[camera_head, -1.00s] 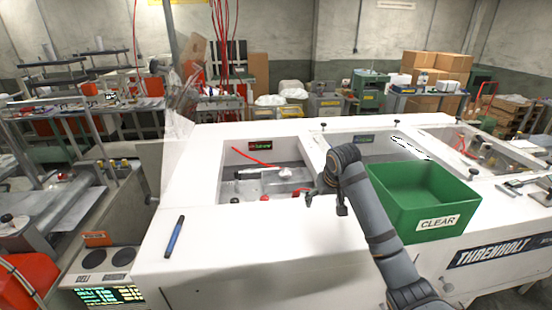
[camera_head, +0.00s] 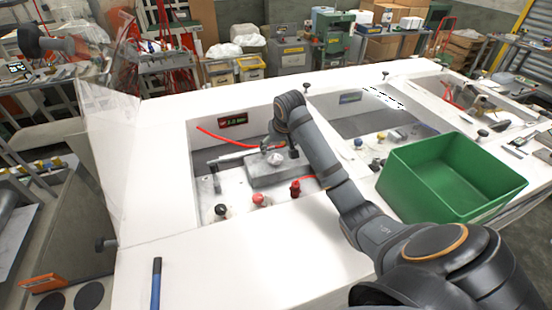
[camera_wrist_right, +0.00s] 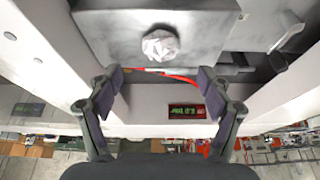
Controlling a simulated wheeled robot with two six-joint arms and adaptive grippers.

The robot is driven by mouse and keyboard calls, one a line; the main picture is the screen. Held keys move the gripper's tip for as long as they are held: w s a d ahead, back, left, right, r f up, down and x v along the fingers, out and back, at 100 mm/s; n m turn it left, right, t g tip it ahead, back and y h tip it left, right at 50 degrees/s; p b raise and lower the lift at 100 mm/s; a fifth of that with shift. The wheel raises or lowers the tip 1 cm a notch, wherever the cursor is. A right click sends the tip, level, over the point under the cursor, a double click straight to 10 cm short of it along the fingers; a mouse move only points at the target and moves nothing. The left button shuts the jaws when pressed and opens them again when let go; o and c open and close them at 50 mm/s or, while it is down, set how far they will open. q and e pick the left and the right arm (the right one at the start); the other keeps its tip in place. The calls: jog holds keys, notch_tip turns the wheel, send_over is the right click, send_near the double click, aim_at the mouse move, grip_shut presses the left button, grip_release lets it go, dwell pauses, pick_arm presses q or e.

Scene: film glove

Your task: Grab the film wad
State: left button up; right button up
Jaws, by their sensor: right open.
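The film wad (camera_head: 276,159) is a small whitish crumpled lump on top of a grey block (camera_head: 262,174) in the machine's left recess. My right gripper (camera_head: 280,147) is open above and beside it, its fingers reaching down into the recess. In the right wrist view, the film wad (camera_wrist_right: 160,45) lies on the block beyond the fingertips, roughly centred between the two open fingers (camera_wrist_right: 160,84). Nothing is between the fingers, and I see no contact with the wad. My left gripper is not in view.
The white machine top (camera_head: 215,255) surrounds the recess. A red tube (camera_head: 222,138) runs along its back wall near a small display (camera_head: 233,121). Red and black knobs (camera_head: 260,199) stand at its front. A green bin (camera_head: 450,180) sits right; a blue pen (camera_head: 156,284) lies front left.

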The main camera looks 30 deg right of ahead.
aim_at(276, 155)
jog(key=shift+w+f, duration=0.8)
jog(key=shift+f, duration=0.2)
jog(key=f, duration=0.3)
jog(key=shift+w+d+f, duration=0.25)
jog(key=shift+f, duration=0.15)
jog(key=shift+w+f, duration=0.1)
jog(key=shift+w, duration=0.1)
jog(key=shift+c, duration=0.6)
jog(key=c, duration=0.5)
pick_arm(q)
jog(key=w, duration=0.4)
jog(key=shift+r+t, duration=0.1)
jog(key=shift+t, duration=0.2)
pick_arm(e)
jog(key=c, duration=0.3)
